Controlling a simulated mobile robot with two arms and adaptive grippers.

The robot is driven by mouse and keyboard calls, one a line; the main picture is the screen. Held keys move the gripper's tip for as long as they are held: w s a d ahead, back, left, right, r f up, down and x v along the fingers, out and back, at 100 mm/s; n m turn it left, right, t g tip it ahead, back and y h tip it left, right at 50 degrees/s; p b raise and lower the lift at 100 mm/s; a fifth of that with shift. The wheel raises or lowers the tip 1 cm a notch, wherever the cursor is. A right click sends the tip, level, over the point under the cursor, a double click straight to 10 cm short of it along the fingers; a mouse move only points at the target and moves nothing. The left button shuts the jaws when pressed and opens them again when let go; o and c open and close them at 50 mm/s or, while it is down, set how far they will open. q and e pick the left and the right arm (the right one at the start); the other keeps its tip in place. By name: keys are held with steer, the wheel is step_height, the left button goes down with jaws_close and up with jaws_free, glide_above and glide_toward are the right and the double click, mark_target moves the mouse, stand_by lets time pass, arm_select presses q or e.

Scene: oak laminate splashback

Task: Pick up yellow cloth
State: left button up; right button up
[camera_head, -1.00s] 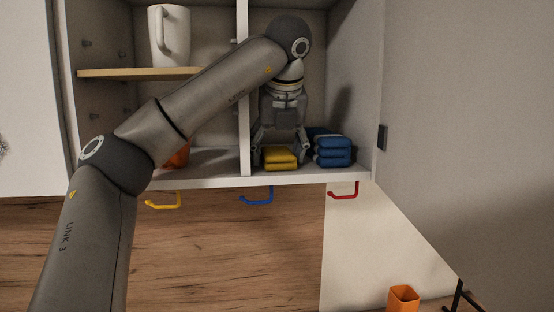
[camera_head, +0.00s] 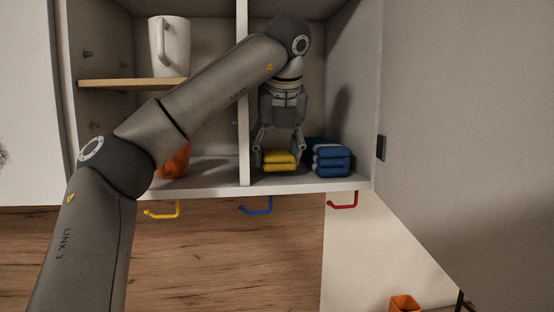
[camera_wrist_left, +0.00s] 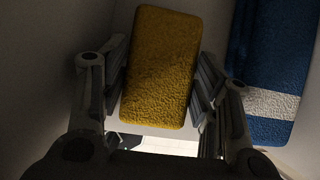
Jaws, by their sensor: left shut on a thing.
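The folded yellow cloth (camera_head: 279,161) lies in the right compartment of the open cabinet, close to the middle divider. It also shows in the left wrist view (camera_wrist_left: 160,68), between the two fingers. My left gripper (camera_head: 279,155) reaches down from above and is shut on the yellow cloth, with a finger at each side of it. In the wrist view the left gripper (camera_wrist_left: 160,95) has its fingers against the cloth's long sides. I cannot tell whether the cloth is clear of the shelf. My right gripper is not in view.
A stack of folded blue cloths (camera_head: 329,158), one with a white band, stands close on the right. The divider (camera_head: 243,100) is on the left. A white mug (camera_head: 171,46) stands on the upper left shelf. An orange object (camera_head: 175,163) is partly behind my arm. Coloured hooks (camera_head: 256,206) hang below.

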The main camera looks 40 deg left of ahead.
arm_select(q)
steer(key=s+d+r+b, duration=0.2)
steer(key=s+d+r, duration=0.6)
steer(key=d+r, duration=0.3)
steer(key=shift+s+r, duration=0.4)
